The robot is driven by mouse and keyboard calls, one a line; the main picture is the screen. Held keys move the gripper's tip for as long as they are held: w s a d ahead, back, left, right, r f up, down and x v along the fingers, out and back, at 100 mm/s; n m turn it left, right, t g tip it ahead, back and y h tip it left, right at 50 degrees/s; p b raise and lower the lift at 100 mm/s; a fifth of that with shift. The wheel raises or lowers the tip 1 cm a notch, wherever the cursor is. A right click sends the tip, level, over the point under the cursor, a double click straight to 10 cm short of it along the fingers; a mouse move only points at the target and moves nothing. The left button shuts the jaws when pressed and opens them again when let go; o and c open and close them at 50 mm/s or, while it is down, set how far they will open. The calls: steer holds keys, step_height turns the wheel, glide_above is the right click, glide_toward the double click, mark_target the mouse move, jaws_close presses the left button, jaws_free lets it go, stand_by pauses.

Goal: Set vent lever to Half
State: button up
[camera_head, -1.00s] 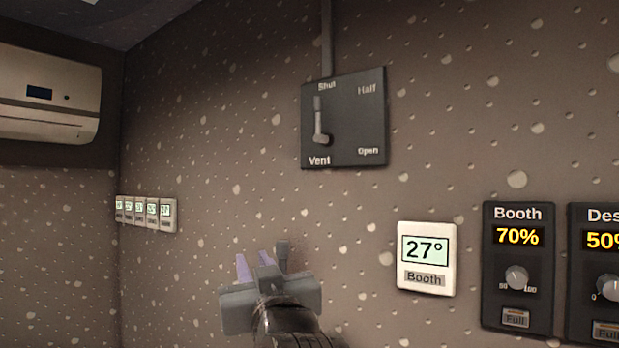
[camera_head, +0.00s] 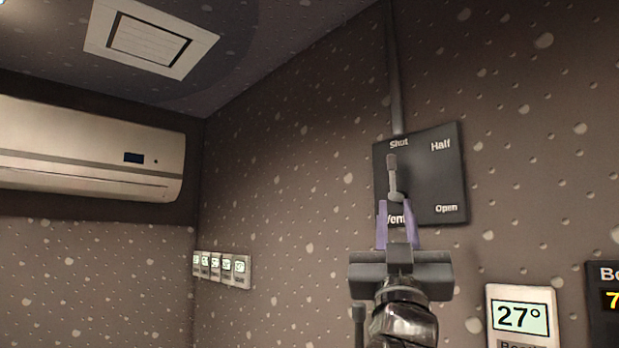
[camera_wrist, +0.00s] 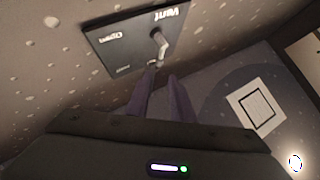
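The vent panel (camera_head: 430,190) is a dark square plate on the wall, marked Shut, Half, Open and Vent. Its grey lever (camera_head: 392,172) points up at Shut. My gripper (camera_head: 398,212) is in front of the panel's lower part, its two purple fingers apart and pointing up, just below the lever's pivot, partly hiding the word Vent. In the wrist view the panel (camera_wrist: 112,50) appears upside down, with the lever (camera_wrist: 160,48) beyond the fingertips (camera_wrist: 161,82). Nothing shows between the fingers. I cannot tell whether they touch the panel.
A conduit (camera_head: 395,80) runs up from the panel. A white 27° display (camera_head: 519,317) is on the wall at lower right, beside a partly seen dark control box (camera_head: 605,300). Several small displays (camera_head: 222,269) and an air conditioner (camera_head: 85,155) are at left. The wall around the panel is clear.

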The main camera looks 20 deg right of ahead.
mark_target(392, 169)
steer(key=shift+x, duration=6.8)
steer(key=shift+c, duration=0.7)
jaws_close()
